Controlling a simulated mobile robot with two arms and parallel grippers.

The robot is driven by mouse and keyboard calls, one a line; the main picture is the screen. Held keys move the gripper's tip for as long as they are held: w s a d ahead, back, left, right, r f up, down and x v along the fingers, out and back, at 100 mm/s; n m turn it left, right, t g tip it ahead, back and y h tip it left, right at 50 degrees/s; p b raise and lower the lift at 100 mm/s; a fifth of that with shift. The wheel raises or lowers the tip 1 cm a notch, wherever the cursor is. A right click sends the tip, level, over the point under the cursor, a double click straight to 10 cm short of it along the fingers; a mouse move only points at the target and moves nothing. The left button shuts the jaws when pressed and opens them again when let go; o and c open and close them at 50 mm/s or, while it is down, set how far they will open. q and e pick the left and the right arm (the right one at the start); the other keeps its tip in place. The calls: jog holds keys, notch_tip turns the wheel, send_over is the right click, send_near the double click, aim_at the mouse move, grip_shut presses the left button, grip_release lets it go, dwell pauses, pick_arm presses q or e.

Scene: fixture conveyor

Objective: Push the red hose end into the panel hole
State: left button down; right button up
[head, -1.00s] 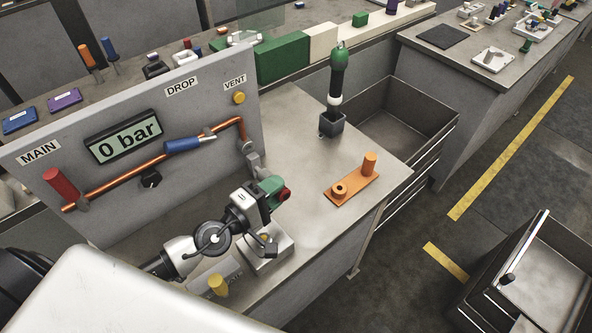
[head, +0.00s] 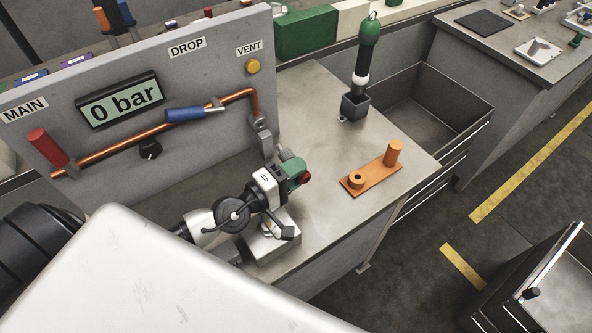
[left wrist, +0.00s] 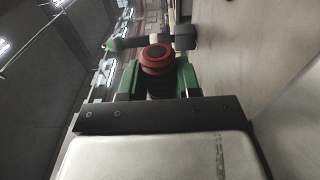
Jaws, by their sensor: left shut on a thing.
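My left gripper (head: 297,172), with green fingers, is shut above the bench, in front of the lower right part of the grey panel (head: 205,165). A small red round piece, which I take as the red hose end (head: 306,177), sticks out at its fingertips. In the left wrist view the red hose end (left wrist: 157,58) shows as a ribbed red collar with a dark centre between the green fingers (left wrist: 158,82). It is apart from the panel. I cannot make out the panel hole. My right gripper is not in view.
A pale block (head: 272,246) lies below my left gripper. To the right are an orange plate with pegs (head: 371,178) and a green and black tool in a dark holder (head: 355,106). A grey pipe fitting (head: 262,135) is on the panel. Bare bench lies between.

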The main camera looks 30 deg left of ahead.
aim_at(282, 157)
pick_arm(q)
jog(key=shift+w+a+f+b, duration=0.2)
jog(key=shift+w+a+b, duration=0.25)
jog(key=shift+a+b, duration=0.2)
jog(key=w+a+b, duration=0.2)
jog(key=a, duration=0.1)
jog(key=shift+a+b, duration=0.25)
jog(key=shift+b, duration=0.1)
jog(key=shift+w+a+b, duration=0.3)
jog(key=shift+a+b, duration=0.1)
jog(key=shift+a, duration=0.05)
jog(key=shift+w+a+r, duration=0.15)
jog(key=shift+a, duration=0.1)
jog(key=shift+a+b, duration=0.15)
jog(key=shift+b, duration=0.15)
jog(key=shift+w+a+b, duration=0.55)
jog(key=shift+a+b, duration=0.35)
jog(key=shift+b, duration=0.05)
jog(key=shift+w+a, duration=0.1)
dwell(0.6)
